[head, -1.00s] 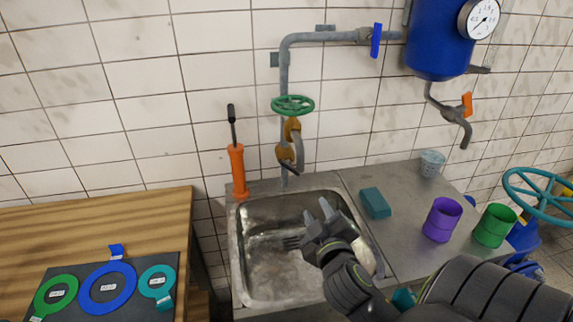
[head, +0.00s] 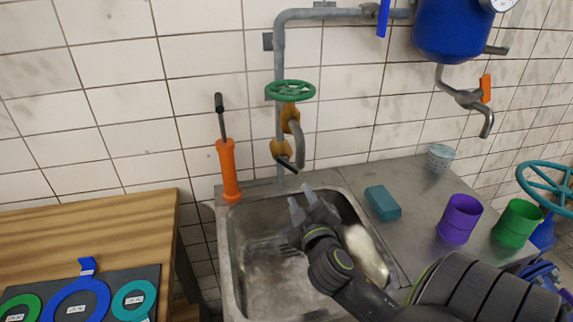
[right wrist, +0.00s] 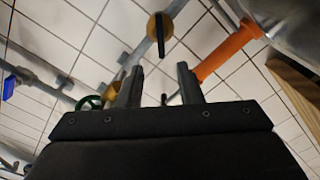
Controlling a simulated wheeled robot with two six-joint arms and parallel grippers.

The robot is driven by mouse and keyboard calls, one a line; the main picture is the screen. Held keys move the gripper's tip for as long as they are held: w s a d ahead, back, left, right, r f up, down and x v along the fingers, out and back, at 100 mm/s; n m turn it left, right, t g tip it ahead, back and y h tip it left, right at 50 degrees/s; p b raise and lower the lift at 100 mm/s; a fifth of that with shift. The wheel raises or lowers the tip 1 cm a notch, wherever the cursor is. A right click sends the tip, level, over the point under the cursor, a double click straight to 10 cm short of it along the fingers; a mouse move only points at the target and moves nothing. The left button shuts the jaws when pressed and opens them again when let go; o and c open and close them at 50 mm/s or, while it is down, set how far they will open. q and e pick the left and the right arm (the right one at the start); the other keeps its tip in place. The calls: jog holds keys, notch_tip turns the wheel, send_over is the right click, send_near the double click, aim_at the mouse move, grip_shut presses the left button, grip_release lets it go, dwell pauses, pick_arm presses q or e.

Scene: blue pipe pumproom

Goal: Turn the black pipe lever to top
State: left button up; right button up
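The black pipe lever (head: 287,163) sits on a yellow fitting (head: 280,149) at the lower end of the grey wall pipe, above the sink's back edge. It points down and to the right in the head view. In the right wrist view the black lever (right wrist: 160,35) crosses a round yellow fitting, beyond the fingertips. My right gripper (head: 303,200) is open and empty, over the sink and below the lever, apart from it. Its two spread fingers also show in the right wrist view (right wrist: 159,72). My left gripper is in neither current view.
A green handwheel (head: 290,91) is on the pipe above the lever. An orange pump-like tool (head: 229,170) stands left of it. The metal sink (head: 225,245) lies below; a teal block (head: 382,203), purple cup (head: 459,219) and green cup (head: 516,223) stand right of it.

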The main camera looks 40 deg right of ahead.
aim_at(287, 167)
jog(key=p+x, duration=0.1)
jog(key=x, duration=1.3)
jog(key=shift+w+f+p, duration=0.1)
jog(key=shift+f+p, duration=0.05)
jog(key=shift+p, duration=0.25)
grip_shut()
